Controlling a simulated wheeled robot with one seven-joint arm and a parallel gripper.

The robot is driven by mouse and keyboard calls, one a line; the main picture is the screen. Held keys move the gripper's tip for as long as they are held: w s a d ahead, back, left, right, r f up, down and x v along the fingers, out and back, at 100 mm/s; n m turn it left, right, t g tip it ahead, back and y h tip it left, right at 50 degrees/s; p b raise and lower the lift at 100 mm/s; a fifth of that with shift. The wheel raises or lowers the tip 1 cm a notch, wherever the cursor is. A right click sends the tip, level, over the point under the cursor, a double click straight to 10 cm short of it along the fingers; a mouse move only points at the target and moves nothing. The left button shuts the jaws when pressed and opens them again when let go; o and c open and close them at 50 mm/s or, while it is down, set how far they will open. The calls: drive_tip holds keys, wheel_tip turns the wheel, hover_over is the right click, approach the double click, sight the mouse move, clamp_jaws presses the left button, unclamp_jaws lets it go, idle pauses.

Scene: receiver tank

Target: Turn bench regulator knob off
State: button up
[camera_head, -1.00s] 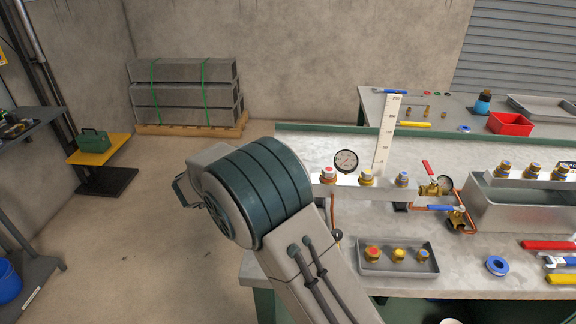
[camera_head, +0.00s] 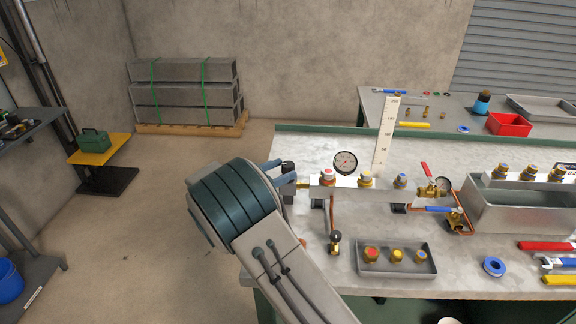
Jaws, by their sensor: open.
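A dark regulator knob (camera_head: 288,167) stands at the left end of the metal manifold rail (camera_head: 345,181) on the bench. My gripper (camera_head: 279,172) is just left of the knob, with its blue-grey fingers spread and their tips close to the knob's sides. I cannot tell whether the fingers touch it. The gripper's base is hidden behind the wrist of my arm. The knob's turn position is too small to read. A pressure gauge (camera_head: 345,162) with a white face stands behind the rail.
Several brass valves line the rail, one with a red top (camera_head: 327,175). A small gauge fitting (camera_head: 335,242) and a grey tray (camera_head: 397,269) of fittings stand in front.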

drive_tip(key=shift+x, duration=1.4)
drive_tip(key=c, duration=1)
drive_tip(key=shift+n+t+y, duration=0.4)
drive_tip(key=shift+t, duration=0.1)
